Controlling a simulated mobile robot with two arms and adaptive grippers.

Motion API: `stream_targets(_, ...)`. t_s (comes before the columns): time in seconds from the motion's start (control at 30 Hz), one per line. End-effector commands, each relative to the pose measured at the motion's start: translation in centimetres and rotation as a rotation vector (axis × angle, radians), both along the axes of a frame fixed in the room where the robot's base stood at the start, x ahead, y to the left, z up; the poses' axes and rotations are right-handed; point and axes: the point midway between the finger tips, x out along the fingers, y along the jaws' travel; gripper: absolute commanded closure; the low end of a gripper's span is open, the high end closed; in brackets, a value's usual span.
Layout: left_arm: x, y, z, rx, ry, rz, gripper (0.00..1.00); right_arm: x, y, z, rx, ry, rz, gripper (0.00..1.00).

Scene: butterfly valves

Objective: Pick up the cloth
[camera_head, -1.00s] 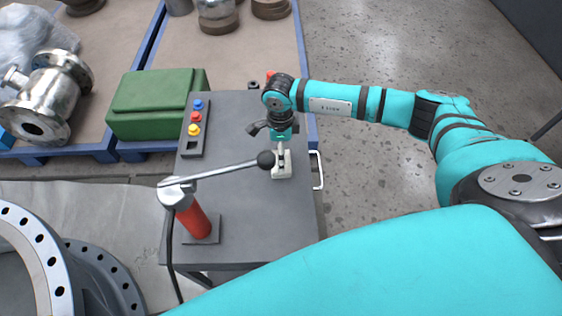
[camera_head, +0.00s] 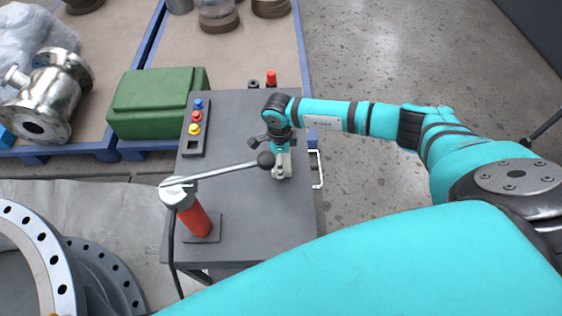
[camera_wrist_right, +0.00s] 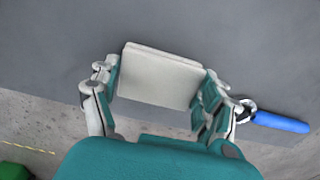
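The cloth (camera_head: 281,172) is a small off-white folded piece on the grey table top, near its right edge. In the right wrist view the cloth (camera_wrist_right: 160,75) lies flat between the two fingers. My right gripper (camera_head: 281,150) points down over it and hides part of it in the head view. The fingers of my right gripper (camera_wrist_right: 158,90) are spread wide, one at each side of the cloth, very close to its edges. I cannot tell whether they touch it. My left gripper is not in view.
On the grey table (camera_head: 245,215) stand a red pump (camera_head: 195,220) with a long lever (camera_head: 220,171) reaching close to my right gripper, and a button box (camera_head: 194,128). A blue-handled object (camera_wrist_right: 281,122) is right of the gripper. A green box (camera_head: 155,103) stands left.

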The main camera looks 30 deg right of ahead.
Motion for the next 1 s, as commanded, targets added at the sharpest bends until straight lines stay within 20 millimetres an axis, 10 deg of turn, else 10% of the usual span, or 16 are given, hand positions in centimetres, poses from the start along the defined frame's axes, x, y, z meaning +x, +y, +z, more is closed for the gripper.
stream_targets(0.37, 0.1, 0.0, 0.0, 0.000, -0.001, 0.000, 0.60, 0.1, 0.0, 0.3, 0.000, -0.001, -0.001, 0.52)
stream_targets(1.0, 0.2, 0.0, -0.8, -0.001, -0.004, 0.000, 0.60, 0.0, 0.0, 9.9, 0.000, -0.001, 0.000, 0.52)
